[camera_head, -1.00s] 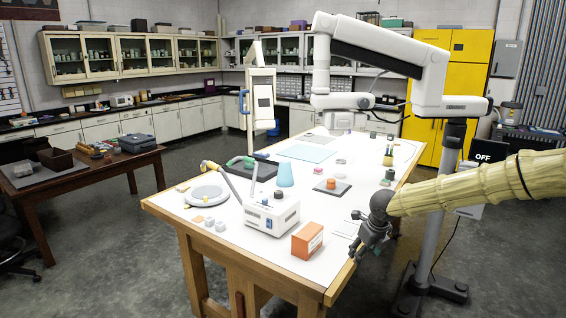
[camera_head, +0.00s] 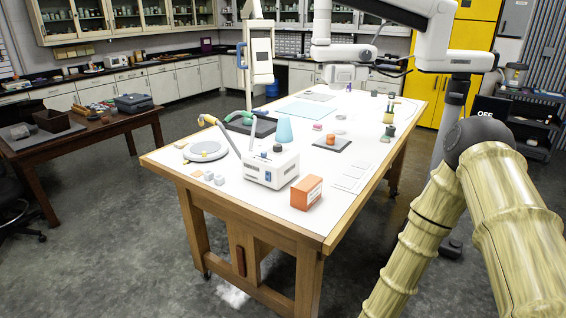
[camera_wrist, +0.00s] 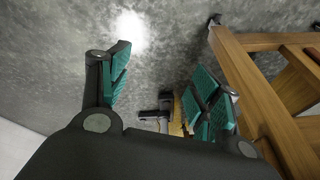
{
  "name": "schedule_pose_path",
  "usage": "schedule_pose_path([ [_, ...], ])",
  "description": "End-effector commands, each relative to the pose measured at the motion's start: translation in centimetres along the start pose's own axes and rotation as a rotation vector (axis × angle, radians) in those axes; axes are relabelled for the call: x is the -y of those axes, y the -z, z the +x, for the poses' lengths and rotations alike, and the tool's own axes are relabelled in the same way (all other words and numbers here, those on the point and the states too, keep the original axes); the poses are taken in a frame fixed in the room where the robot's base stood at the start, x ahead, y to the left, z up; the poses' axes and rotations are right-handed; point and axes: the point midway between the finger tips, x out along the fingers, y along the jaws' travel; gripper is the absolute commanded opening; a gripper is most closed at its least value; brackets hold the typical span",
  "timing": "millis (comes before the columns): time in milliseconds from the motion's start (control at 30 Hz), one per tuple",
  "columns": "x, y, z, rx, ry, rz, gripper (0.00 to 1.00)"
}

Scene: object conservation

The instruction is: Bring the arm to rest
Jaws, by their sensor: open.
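My gripper (camera_wrist: 165,85) shows in the wrist view with its two teal-padded fingers spread apart and nothing between them. It points down over the bare grey floor, with the wooden frame of the worktable at the right. In the head view my arm is folded at the right side, clear of the table, and the gripper itself is out of that picture.
A dark brown table (camera_head: 92,141) stands at left. Open floor lies between them.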

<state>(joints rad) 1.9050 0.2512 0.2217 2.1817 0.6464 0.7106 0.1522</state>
Motion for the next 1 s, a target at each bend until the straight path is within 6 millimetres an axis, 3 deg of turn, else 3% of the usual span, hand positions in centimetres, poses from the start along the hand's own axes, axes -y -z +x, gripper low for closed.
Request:
schedule_pose_path([
  [33,-2.4,-2.1,0.5,0.025,-0.008,-0.108,0.63],
  [200,-9.6,-8.0,0.5,0.134,-0.005,-0.464,0.63],
  [300,-13.5,-10.8,-0.3,0.207,0.003,-0.641,0.63],
  [433,-17.2,-13.4,-1.5,0.287,0.017,-0.802,0.63],
  [533,-18.7,-14.3,-2.1,0.322,0.024,-0.866,0.63],
  [1000,-18.7,-14.3,-2.1,0.322,0.024,-0.866,0.63],
])
